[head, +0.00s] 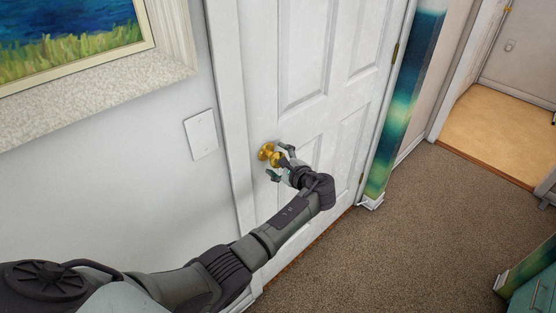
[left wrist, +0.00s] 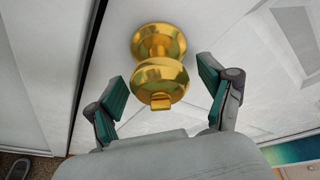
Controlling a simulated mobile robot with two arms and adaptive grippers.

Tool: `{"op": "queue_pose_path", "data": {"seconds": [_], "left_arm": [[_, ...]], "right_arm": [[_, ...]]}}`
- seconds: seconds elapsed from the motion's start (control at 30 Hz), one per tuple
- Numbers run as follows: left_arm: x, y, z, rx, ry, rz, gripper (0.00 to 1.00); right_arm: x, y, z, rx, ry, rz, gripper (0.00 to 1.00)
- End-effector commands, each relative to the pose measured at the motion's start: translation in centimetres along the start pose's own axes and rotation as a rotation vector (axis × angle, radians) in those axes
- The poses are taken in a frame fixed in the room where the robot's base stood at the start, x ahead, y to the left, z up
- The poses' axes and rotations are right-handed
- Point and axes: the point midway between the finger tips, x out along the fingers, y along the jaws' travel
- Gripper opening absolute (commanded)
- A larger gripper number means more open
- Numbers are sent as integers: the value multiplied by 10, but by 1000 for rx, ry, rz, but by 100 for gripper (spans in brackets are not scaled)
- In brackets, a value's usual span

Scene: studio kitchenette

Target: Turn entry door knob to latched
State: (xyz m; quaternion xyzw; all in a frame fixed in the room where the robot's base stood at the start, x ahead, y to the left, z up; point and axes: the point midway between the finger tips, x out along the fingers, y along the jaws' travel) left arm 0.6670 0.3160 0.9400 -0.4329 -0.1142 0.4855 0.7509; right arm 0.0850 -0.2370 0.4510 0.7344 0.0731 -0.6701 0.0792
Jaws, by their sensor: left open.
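The entry door (head: 318,110) is white and panelled and looks shut in its frame. Its round brass knob (head: 267,153) is near the door's left edge. My left gripper (head: 279,162) is at the knob with its fingers spread. In the left wrist view the knob (left wrist: 160,80) stands between the two open fingers (left wrist: 162,97), with a gap on each side. A small brass thumb-turn (left wrist: 160,102) shows on the knob's face. My right gripper is in neither view.
A white switch plate (head: 201,134) is on the wall left of the door frame. A framed painting (head: 70,40) hangs at upper left. Brown carpet (head: 400,235) is open at the right, and a teal cabinet (head: 532,290) is at lower right.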

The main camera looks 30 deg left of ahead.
Motion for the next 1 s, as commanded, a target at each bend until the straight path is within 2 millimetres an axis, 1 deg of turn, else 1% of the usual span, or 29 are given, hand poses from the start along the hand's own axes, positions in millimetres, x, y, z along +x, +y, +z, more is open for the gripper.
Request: {"op": "queue_pose_path", "data": {"seconds": [0.07, 0.4, 0.43, 0.63, 0.77, 0.87, 1.0], "left_arm": [[0, 0, 0, 0, 0, 0, 80], [0, 0, 0, 1, 0, 0, 23], [0, 0, 0, 1, 0, 0, 20], [0, 1, -1, -15, 1, -5, 20], [0, 2, -2, -53, 3, -18, 20], [0, 4, -2, -103, 7, -35, 20], [1, 5, -4, -202, 14, -68, 20]], "right_arm": [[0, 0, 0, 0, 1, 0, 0], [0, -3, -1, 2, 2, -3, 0], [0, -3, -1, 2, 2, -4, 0], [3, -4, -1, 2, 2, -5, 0], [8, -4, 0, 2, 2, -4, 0], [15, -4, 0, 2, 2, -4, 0], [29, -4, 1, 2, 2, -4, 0]]}}
